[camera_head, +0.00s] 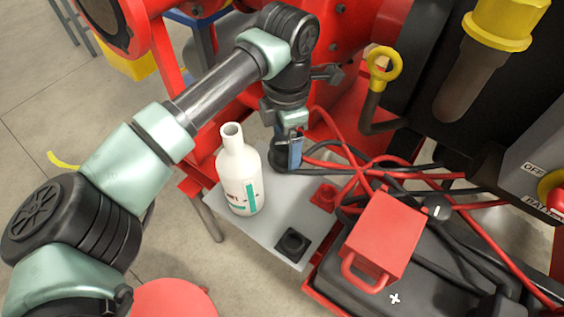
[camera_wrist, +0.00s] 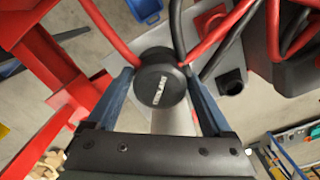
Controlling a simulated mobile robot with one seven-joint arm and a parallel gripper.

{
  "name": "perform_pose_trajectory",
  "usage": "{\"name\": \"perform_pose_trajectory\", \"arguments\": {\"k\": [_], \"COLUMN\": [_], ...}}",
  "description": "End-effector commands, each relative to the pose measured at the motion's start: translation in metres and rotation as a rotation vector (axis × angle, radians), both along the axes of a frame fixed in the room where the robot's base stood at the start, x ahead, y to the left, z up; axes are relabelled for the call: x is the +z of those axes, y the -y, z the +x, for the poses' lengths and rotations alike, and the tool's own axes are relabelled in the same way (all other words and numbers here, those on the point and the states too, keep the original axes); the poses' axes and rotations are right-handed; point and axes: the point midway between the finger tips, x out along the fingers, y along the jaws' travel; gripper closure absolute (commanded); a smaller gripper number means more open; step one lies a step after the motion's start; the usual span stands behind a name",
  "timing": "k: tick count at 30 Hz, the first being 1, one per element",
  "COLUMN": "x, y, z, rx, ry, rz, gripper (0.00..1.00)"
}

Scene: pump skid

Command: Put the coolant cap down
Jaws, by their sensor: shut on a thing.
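The coolant cap (camera_wrist: 160,82) is a round black cap with white lettering, seen from its top in the wrist view. My gripper (camera_wrist: 158,74) is shut on it, with one blue finger on each side. In the head view, my gripper (camera_head: 289,160) points down over the grey plate (camera_head: 268,238), behind and right of the white bottle.
A black square holder (camera_head: 293,243) and a red square one (camera_head: 325,198) sit on the plate. Red and black cables (camera_head: 372,175) lie right of my gripper, beside a red box (camera_head: 383,237) on a black battery-like block. Bare plate shows between the bottle and the holders.

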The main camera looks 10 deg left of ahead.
Motion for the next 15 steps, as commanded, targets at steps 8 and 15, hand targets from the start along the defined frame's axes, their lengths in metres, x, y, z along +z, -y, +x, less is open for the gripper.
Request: {"name": "perform_pose_trajectory", "arguments": {"k": [8, 15], "x": [-0.032, -0.041], "y": [0.000, 0.000], "z": [-0.001, 0.000], "rx": [-0.001, -0.002], "ry": [-0.002, 0.000], "rz": [-0.002, 0.001], "gripper": [0.82, 0.82]}}
